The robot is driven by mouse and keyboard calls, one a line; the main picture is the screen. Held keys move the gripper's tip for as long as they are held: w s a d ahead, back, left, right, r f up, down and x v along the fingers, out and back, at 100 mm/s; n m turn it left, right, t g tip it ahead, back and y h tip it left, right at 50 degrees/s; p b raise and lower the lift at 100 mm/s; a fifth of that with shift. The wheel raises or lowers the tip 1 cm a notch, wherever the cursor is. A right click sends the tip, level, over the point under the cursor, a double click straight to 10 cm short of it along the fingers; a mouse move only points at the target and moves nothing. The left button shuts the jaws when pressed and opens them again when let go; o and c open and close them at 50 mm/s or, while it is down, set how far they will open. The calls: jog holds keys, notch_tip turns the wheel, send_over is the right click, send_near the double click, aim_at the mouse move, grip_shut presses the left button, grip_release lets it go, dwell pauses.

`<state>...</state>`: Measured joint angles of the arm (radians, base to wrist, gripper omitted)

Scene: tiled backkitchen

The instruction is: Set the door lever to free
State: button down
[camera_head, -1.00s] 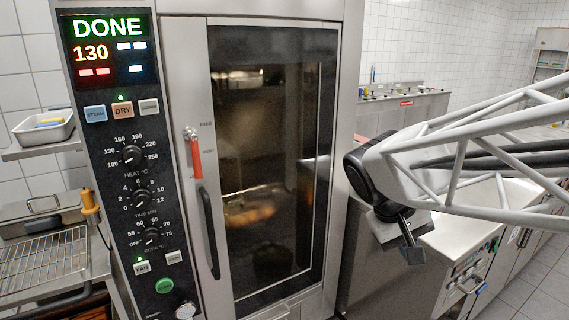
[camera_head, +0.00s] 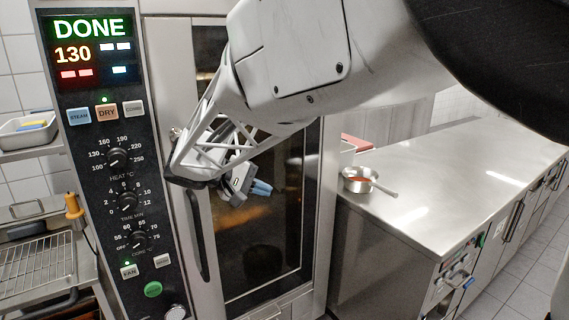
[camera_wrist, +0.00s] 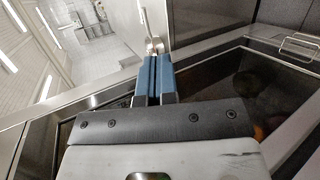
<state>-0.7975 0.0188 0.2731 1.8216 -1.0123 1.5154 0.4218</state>
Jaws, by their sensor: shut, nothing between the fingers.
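The door lever (camera_head: 175,132) is on the oven door's left frame. Only a small metal bit near its top shows in the head view; my arm hides its red grip and its present setting. My gripper (camera_head: 262,188) is in front of the door glass, right of the lever. Its blue fingers (camera_wrist: 155,78) are shut together and hold nothing. In the wrist view a small metal piece with a pale rod (camera_wrist: 155,44) stands just beyond the fingertips; I cannot tell whether it is the lever or whether they touch.
The oven's control panel (camera_head: 128,205) reads DONE and 130. The black door handle (camera_head: 197,235) is below my wrist. A small pan (camera_head: 358,181) stands on the steel counter (camera_head: 440,185) at right. A wire rack (camera_head: 35,256) is at lower left.

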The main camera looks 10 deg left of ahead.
jog(key=s+a+n+t, duration=0.1)
jog(key=s+a+t, duration=0.2)
jog(key=a, duration=0.7)
jog(key=s+a+r+n+t, duration=0.1)
jog(key=s+a+t, duration=0.2)
jog(key=a, duration=0.8)
jog(key=s+a+n+t, duration=0.1)
jog(key=s+a, duration=0.3)
jog(key=a, duration=0.7)
jog(key=shift+s+a+r+t, duration=0.25)
jog(key=shift+s+r+t, duration=0.15)
jog(key=shift+t, duration=0.5)
jog(key=shift+w, duration=0.1)
jog(key=x, duration=1.4)
jog(key=shift+f, duration=0.2)
